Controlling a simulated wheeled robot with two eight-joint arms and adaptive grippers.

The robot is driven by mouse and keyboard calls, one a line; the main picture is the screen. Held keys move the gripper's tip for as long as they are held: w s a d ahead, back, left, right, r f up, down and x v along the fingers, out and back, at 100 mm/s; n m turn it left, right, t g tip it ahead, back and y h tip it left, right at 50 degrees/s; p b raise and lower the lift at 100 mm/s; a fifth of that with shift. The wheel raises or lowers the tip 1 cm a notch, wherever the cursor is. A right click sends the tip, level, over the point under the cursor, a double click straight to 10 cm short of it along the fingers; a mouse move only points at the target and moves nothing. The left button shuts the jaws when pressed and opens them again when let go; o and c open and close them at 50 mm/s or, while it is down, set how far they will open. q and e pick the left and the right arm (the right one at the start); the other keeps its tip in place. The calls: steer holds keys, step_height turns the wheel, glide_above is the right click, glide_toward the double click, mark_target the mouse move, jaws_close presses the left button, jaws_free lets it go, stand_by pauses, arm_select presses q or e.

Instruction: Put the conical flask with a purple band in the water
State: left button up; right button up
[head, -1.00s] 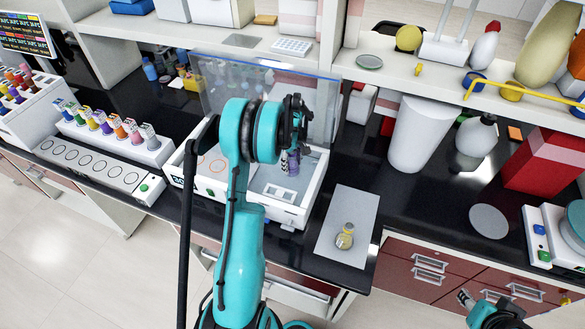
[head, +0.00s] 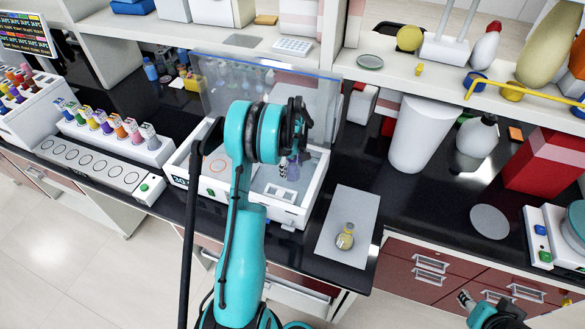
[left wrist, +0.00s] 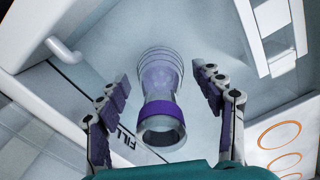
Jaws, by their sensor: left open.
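The conical flask with a purple band (left wrist: 160,112) stands in the white-walled water bath (head: 283,211). The left wrist view looks down on its open mouth, with its wider base beyond. My left gripper (left wrist: 163,82) is open, with one purple-padded finger on each side of the flask and a visible gap to both. In the head view the left gripper (head: 288,166) reaches down into the right basin of the bath, and the arm and fingers hide most of the flask. My right gripper (head: 465,299) shows only in part at the lower right, away from the bath.
A clear shield (head: 220,90) stands behind the bath. A rack of coloured-cap bottles (head: 110,135) is at the left. A white cylinder (head: 418,135) stands farther right.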

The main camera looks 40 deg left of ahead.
arm_select(q)
step_height(320, 180, up, 12)
steer(key=s+d+r+m+t, duration=0.1)
steer(key=s+d+r+m, duration=0.1)
steer(key=d+r+m, duration=0.4)
steer(key=s+d+r+m+t, duration=0.2)
steer(key=s+d+m, duration=0.3)
steer(key=s+d, duration=0.3)
steer(key=s+d+r+m+t, duration=0.3)
steer(key=s+d+m, duration=0.3)
steer(key=s+d, duration=0.3)
steer(key=d+t+p, duration=0.1)
steer(key=d, duration=0.3)
steer(key=shift+d, duration=0.3)
steer(key=shift+s+f, duration=0.1)
steer(key=shift+f, duration=0.05)
